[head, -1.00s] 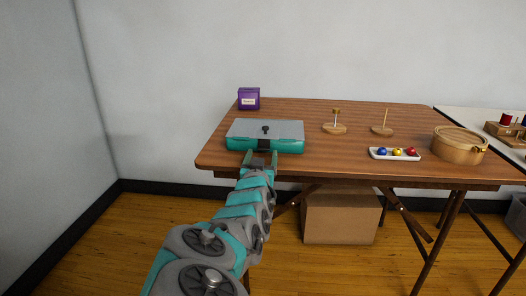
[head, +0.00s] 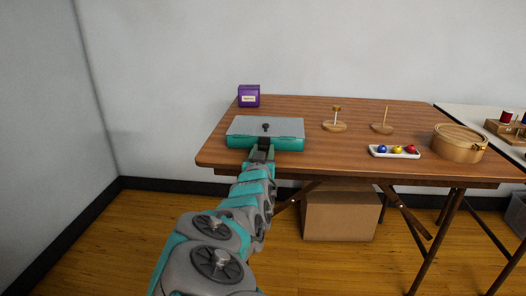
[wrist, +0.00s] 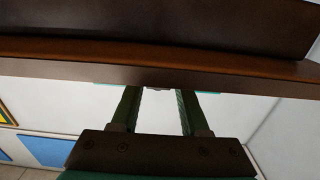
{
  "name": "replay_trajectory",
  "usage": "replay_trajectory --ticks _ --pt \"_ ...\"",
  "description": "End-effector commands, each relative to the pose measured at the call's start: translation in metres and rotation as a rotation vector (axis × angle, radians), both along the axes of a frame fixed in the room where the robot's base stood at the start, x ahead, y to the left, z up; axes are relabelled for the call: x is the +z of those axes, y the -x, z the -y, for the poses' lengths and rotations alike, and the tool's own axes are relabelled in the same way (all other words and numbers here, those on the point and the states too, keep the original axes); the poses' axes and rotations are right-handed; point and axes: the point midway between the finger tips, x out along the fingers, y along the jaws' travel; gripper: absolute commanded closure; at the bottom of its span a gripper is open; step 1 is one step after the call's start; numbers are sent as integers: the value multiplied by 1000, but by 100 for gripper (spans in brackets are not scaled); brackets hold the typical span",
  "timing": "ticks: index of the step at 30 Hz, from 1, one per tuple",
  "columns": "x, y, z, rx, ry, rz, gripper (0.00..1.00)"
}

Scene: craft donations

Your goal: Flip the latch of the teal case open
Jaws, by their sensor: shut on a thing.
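The teal case (head: 290,145) with a flat grey lid sits near the front left of the wooden table, its lid down. A small dark knob stands on the lid. My gripper (head: 262,149) is at the middle of the case's front side, its fingers close together. In the wrist view my gripper (wrist: 158,92) has its fingertips at a small greyish piece, apparently the latch (wrist: 158,89), mostly hidden by the table edge. The fingers hide the latch in the head view, so its position cannot be told.
The wooden table's front edge (head: 380,178) runs just under the case. A purple box (head: 249,96) stands behind the case. Two wooden peg stands, a white tray (head: 394,156) of colored balls and a round wooden box (head: 459,146) are to the right. A cardboard box (head: 340,214) is below.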

Motion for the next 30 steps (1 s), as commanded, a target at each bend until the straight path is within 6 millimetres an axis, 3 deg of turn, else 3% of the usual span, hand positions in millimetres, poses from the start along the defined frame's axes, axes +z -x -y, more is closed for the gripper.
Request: replay_trajectory --ticks 1,8,20,30 --pt "0 0 0 0 0 0 74" --pt "0 0 0 0 0 0 100" --pt "4 1 -1 1 -3 -34 100" --pt "14 4 0 1 -11 -243 100"
